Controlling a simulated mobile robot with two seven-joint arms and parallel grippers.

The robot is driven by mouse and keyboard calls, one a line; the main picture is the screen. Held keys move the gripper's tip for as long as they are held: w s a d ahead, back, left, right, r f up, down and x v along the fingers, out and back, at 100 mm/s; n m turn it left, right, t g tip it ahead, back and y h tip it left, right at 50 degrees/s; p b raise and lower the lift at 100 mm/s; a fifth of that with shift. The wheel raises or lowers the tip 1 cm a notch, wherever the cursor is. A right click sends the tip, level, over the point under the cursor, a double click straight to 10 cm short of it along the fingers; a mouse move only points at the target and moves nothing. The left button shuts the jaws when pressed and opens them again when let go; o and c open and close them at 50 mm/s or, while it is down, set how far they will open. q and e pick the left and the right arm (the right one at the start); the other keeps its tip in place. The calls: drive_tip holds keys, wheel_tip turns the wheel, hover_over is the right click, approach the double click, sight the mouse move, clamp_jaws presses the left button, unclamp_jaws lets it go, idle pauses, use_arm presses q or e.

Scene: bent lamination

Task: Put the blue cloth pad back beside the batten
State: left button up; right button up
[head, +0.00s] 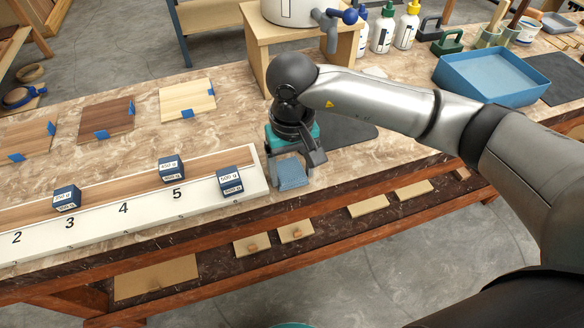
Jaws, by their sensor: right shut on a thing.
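The blue cloth pad (292,175) is in my right gripper (292,160), which points down with its jaws closed on the pad. The pad is just right of the batten's right end, near the front edge of the table. I cannot tell whether the pad touches the tabletop. The batten (128,191) is a long wooden strip lying along a white numbered board (150,217), and blue labelled weights (172,168) stand on it. My left gripper is not in view.
Wood samples with blue tape (187,98) lie behind the batten. A dark mat (350,138) lies behind my right gripper. A blue tray (490,77), bottles (383,32) and a wooden stand (262,50) are farther back. A lower shelf (330,222) runs below the front edge.

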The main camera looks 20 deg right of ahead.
sight(292, 174)
drive_tip(key=o, duration=0.9)
drive_tip(key=shift+r, duration=0.1)
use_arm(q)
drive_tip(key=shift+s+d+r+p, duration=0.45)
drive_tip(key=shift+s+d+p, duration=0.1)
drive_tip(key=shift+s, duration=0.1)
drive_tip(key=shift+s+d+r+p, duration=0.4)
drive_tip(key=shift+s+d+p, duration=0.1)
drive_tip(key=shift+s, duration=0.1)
use_arm(e)
wheel_tip(292, 174, up, 12)
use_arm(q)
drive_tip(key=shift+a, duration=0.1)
